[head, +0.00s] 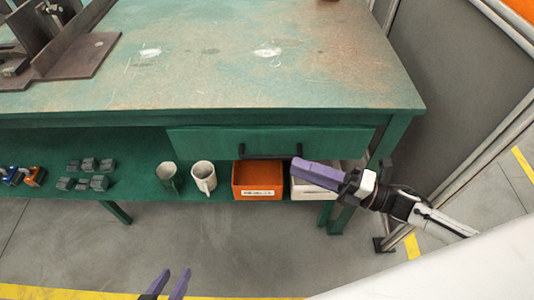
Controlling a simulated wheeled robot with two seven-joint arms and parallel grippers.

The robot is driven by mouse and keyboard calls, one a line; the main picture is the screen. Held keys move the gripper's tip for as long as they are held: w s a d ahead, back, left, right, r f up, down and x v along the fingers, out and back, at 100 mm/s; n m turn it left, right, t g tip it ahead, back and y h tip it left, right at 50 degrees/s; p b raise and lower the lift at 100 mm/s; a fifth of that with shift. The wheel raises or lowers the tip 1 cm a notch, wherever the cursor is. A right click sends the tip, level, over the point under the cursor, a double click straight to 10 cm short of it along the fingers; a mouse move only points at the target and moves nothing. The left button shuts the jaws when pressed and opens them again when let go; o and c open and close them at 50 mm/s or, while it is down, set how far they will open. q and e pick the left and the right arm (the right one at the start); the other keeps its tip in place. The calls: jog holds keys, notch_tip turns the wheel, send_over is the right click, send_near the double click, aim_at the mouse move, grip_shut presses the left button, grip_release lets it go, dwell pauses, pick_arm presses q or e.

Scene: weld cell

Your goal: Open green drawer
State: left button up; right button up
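The green drawer (205,141) is under the right part of the green workbench, and its front looks closed. Its black bar handle (268,147) runs across the middle of the front. My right gripper (295,166) comes in from the right with purple fingers, and their tips are at the right end of the handle. I cannot tell whether they touch it or how far apart they are. My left gripper (168,276) is low at the bottom edge, away from the drawer, its two purple fingers apart and empty.
On the shelf below are two mugs (204,177), an orange bin (258,180), a white bin (310,188) partly hidden by my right gripper, and several grey blocks (88,175). A steel fixture (75,58) stands on the worktop. A grey panel (455,70) closes off the right. The floor in front is clear.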

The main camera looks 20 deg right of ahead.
aim_at(270, 156)
jog(key=x, duration=0.9)
jog(key=shift+r, duration=0.1)
jog(key=shift+s+d, duration=0.1)
grip_shut()
